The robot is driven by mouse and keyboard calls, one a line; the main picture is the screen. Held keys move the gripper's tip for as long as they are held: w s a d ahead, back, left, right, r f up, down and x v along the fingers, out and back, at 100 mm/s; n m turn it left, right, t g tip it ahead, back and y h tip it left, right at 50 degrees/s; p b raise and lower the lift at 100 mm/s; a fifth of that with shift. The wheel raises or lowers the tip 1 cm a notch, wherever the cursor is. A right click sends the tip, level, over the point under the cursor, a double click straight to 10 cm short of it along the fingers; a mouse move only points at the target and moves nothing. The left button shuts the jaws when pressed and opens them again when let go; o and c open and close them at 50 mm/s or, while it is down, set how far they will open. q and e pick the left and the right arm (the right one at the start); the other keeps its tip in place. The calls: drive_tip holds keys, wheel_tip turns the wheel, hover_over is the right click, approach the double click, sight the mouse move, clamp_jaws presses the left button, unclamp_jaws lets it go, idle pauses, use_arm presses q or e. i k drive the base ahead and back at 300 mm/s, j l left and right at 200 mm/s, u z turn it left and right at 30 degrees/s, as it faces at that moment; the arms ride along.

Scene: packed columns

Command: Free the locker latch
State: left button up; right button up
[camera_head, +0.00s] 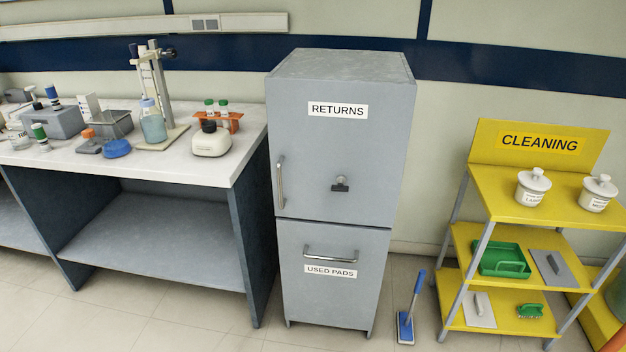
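A grey locker (340,150) stands in the middle of the view, with a RETURNS label on its upper door. A small latch (340,184) with a round knob and a dark base sits on that door, below the label. The upper door is shut and has a vertical metal handle (280,182) at its left edge. Below it is a closed front with a USED PADS label (330,271) and a horizontal handle (331,254). Neither of my grippers shows in the head view.
A lab bench (215,178) with bottles and instruments stands left of the locker. A yellow CLEANING shelf (520,212) with lidded jars and trays stands at the right. A blue floor tool (406,326) stands between locker and shelf. The floor in front shows free.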

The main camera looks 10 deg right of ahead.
sight(339, 186)
drive_tip(key=i+j, duration=0.2)
drive_tip(key=j, duration=0.15)
drive_tip(key=i+j+z, duration=0.1)
drive_tip(key=j, duration=0.2)
drive_tip(key=i+j, duration=0.25)
drive_tip(key=i+j+z, duration=0.1)
drive_tip(key=j, duration=0.35)
drive_tip(key=i, duration=0.05)
